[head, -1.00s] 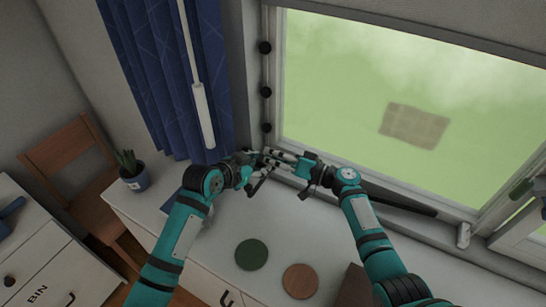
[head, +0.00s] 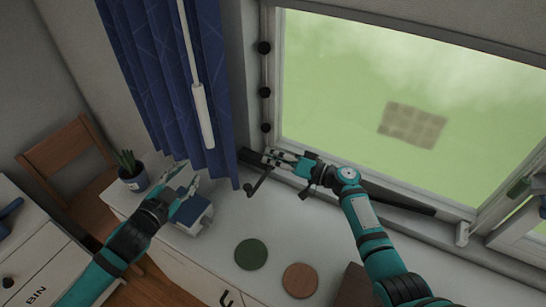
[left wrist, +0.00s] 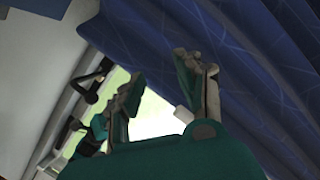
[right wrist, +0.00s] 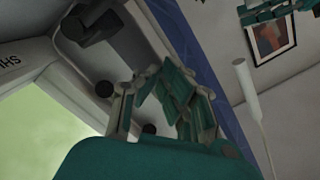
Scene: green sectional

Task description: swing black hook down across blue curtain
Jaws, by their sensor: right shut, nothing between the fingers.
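The black hook (head: 258,181) is a small crank arm on a dark housing at the window's lower left corner. Its knobbed end hangs down to the left, just right of the blue curtain's (head: 175,80) lower edge. It also shows in the left wrist view (left wrist: 90,92). My left gripper (head: 185,178) is open and empty, below the curtain and left of the hook. The curtain fills the right of the left wrist view (left wrist: 250,60). My right gripper (head: 270,157) is shut and empty, at the dark housing just above the hook; whether it touches is unclear.
A blue-and-white box (head: 192,212) sits under my left gripper. A potted plant (head: 132,172) stands left of it. Green (head: 251,254) and brown (head: 300,280) discs lie on the white top. A white wand (head: 202,115) hangs before the curtain.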

